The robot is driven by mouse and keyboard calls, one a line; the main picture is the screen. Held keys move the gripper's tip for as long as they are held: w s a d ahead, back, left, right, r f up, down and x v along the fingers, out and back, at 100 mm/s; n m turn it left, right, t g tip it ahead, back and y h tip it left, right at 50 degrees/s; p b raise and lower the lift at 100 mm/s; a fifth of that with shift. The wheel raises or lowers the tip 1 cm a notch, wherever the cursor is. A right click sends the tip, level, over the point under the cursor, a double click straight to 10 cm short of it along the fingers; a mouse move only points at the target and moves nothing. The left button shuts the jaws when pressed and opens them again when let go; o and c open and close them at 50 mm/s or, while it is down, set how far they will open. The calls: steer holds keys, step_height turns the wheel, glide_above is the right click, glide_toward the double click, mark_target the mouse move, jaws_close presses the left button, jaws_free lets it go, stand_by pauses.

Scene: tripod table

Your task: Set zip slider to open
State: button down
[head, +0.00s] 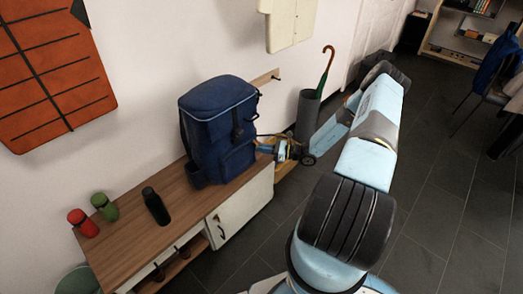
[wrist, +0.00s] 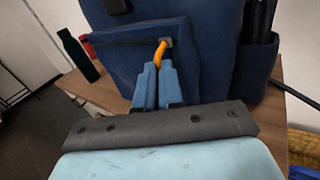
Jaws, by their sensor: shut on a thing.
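A blue backpack (head: 218,130) stands upright on a wooden bench. In the wrist view, its front pocket (wrist: 118,60) has a dark zip line across the upper part. A zip slider (wrist: 166,43) with an orange pull (wrist: 160,56) sits toward the right end of that line. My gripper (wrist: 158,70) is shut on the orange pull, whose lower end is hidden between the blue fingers. In the head view my gripper (head: 262,144) is at the backpack's right side, and the slider is too small to make out.
An umbrella stand (head: 307,115) with an umbrella is behind my forearm.

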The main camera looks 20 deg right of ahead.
steer(key=c, duration=1.2)
jaws_free()
steer(key=shift+s, duration=0.15)
steer(key=shift+c, duration=0.2)
steer(key=v, duration=1.3)
steer(key=shift+s+d, duration=0.2)
steer(key=shift+d, duration=0.15)
steer(key=s+a+r+n+g+h, duration=0.1)
steer(key=a+r+n+g+h, duration=0.3)
steer(key=r, duration=0.8)
steer(key=s+a+r+n+g+h, duration=0.1)
steer(key=s+a+r+n+g, duration=0.15)
steer(key=r+n, duration=0.6)
steer(key=s+a+r+n+g+h, duration=0.1)
steer(key=a+r+n+g+h, duration=0.3)
steer(key=r, duration=1)
steer(key=s+a+r+n+t+h, duration=0.3)
steer(key=s+r+n, duration=0.1)
steer(key=s+r, duration=0.6)
steer(key=s+a+r+n+t+h, duration=0.3)
steer(key=s+a+r+n+t, duration=0.1)
steer(key=s+r, duration=0.7)
steer(key=shift+s+a+r+h, duration=0.3)
steer(key=shift+s, duration=0.8)
